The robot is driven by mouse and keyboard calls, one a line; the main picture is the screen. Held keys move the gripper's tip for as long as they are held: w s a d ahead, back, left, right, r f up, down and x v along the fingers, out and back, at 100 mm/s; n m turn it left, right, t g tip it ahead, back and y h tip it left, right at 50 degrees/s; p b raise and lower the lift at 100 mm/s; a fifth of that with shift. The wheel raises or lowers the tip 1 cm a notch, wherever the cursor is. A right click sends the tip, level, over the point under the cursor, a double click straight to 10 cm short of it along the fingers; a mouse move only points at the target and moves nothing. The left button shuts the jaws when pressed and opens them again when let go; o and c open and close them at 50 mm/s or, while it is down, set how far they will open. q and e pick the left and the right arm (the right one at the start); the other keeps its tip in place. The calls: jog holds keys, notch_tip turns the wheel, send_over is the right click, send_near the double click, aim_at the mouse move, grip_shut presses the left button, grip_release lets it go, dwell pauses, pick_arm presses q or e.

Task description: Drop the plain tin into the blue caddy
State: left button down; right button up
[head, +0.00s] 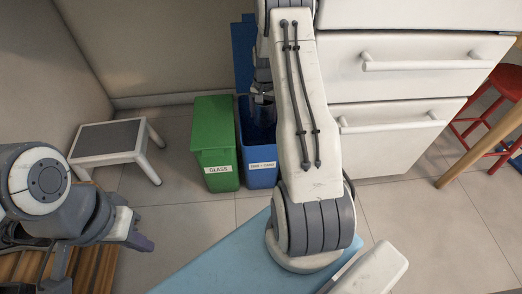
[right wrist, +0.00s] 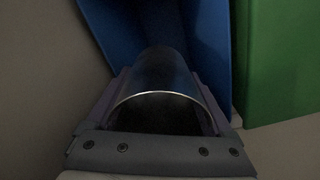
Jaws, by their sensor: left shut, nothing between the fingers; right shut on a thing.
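The blue caddy (head: 261,178) stands on the floor with a white label on its front. Its upright blue lid (head: 242,50) shows behind it. My right gripper (head: 262,98) is at the caddy's open top, partly hidden by my own arm. In the right wrist view the plain tin (right wrist: 157,78), a smooth dark metallic cylinder, is between the fingers of my right gripper. Blue caddy walls (right wrist: 125,22) lie beyond the tin; how deep it sits cannot be told. My left gripper (head: 142,236) is shut and empty at the lower left.
A green bin (head: 213,140) labelled GLASS stands directly left of the caddy. It also shows in the right wrist view (right wrist: 282,60). A grey-topped step stool (head: 108,138) stands further left. White drawers (head: 400,85) are to the right, with a red stool (head: 490,110) beyond.

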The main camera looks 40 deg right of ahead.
jog(key=shift+f+b, duration=0.45)
jog(key=shift+f, duration=0.3)
pick_arm(q)
jog(key=shift+f, duration=0.85)
pick_arm(e)
jog(key=shift+r, duration=0.1)
jog(key=o, duration=1.1)
pick_arm(q)
notch_tip(320, 180, up, 6)
jog(key=p, duration=0.5)
jog(key=shift+f+p, duration=0.15)
jog(key=shift+p, duration=0.25)
pick_arm(e)
notch_tip(320, 180, up, 10)
jog(key=shift+r, duration=0.2)
